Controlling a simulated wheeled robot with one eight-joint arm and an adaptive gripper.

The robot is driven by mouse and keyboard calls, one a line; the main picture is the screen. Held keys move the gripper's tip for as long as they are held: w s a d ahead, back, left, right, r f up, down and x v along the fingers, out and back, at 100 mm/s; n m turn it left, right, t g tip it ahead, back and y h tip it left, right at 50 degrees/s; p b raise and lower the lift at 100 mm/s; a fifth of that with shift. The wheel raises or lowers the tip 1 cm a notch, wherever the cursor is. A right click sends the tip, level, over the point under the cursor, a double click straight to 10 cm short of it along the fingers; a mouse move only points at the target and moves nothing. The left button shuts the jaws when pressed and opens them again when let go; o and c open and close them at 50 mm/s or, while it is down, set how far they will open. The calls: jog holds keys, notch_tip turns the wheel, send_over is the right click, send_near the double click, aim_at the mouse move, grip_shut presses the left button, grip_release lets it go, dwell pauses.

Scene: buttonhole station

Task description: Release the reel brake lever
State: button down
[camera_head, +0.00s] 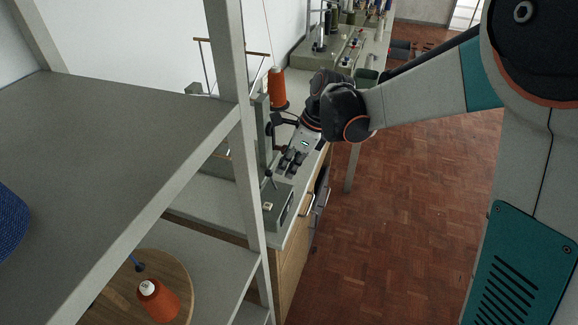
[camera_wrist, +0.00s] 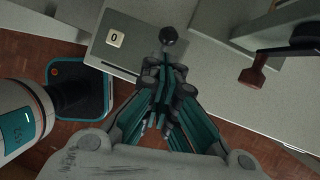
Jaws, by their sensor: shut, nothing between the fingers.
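A grey box with a white "0" plate (camera_head: 267,205) sits at the near end of the worktop; the plate also shows in the wrist view (camera_wrist: 115,38). A lever with a dark ball knob (camera_wrist: 169,35) stands at this box, just beyond my fingertips. I take it for the brake lever, but no label names it. My gripper (camera_head: 287,168) is shut and empty above the worktop, close to the lever. In the wrist view my fingers (camera_wrist: 165,72) point at the knob; I cannot tell whether they touch it. The lever's lower part is hidden behind my fingers.
A dark arm with a red-brown handle (camera_wrist: 252,77) is right of my fingers. An orange thread cone (camera_head: 277,88) stands behind my gripper. A grey shelf frame (camera_head: 240,130) rises at left.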

jog(key=shift+r, duration=0.1)
jog(key=shift+r+p, duration=0.55)
jog(key=shift+r, duration=0.2)
jog(key=d+p+v, duration=0.1)
jog(key=p+v, duration=0.2)
jog(key=v, duration=1)
jog(key=shift+d+f+p, duration=0.15)
jog(key=shift+f+p, duration=0.15)
jog(key=shift+p, duration=0.1)
